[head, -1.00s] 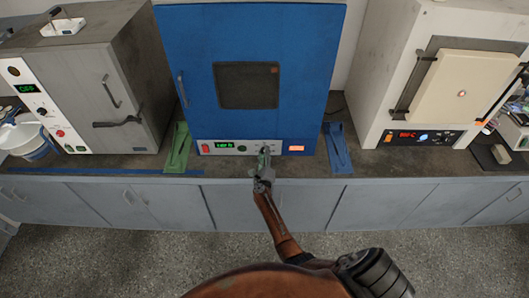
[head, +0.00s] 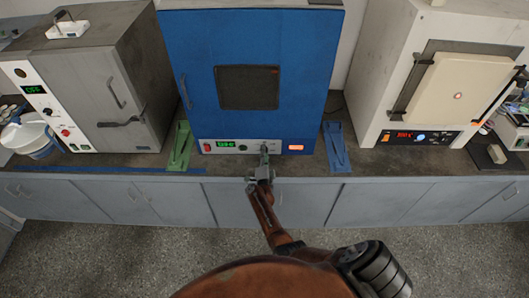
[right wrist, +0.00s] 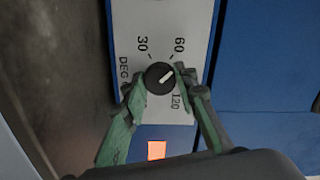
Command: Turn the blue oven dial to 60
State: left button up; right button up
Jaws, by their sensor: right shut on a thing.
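The blue oven (head: 300,80) stands on the bench in the middle of the head view, with a pale control panel along its bottom edge. The right wrist view shows its black round dial (right wrist: 160,77) with a white pointer line directed to the upper right, on the side of the 60 mark. The 30, 60 and 120 labels are visible around it. My right gripper (right wrist: 160,86) has its green fingers on either side of the dial and is shut on it. In the head view the right gripper (head: 264,158) covers the dial. My left gripper is not in view.
A grey oven (head: 90,85) stands at left and a cream furnace (head: 410,60) at right. A green bracket (head: 180,147) and a blue bracket (head: 336,147) flank the blue oven's base. An orange-lit switch (head: 296,148) sits right of the dial.

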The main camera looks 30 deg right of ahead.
jog(key=shift+n, duration=1.1)
jog(key=shift+f, duration=0.1)
jog(key=o, duration=1.2)
